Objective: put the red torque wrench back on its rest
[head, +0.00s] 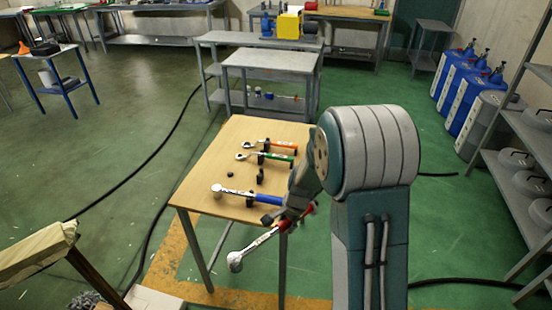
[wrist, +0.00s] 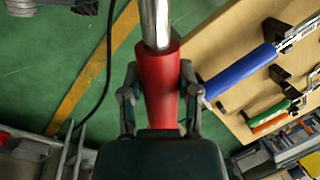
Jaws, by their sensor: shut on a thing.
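My gripper (head: 302,209) is shut on the red handle of the red torque wrench (head: 270,235). It holds the wrench in front of the table's near edge, with the silver ratchet head pointing down-left. In the wrist view the red handle (wrist: 160,88) lies between the two fingers of my gripper (wrist: 160,100), and the silver shaft runs up out of the frame. On the wooden table, a small black rest (head: 260,178) stands empty between the green and blue wrenches, with a small black piece (head: 230,174) left of it.
The blue wrench (head: 245,193), green wrench (head: 268,157) and orange wrench (head: 272,144) lie on black rests on the wooden table (head: 200,182). A grey table (head: 270,62) stands behind. Shelving (head: 515,185) stands at the right. Black cables cross the green floor.

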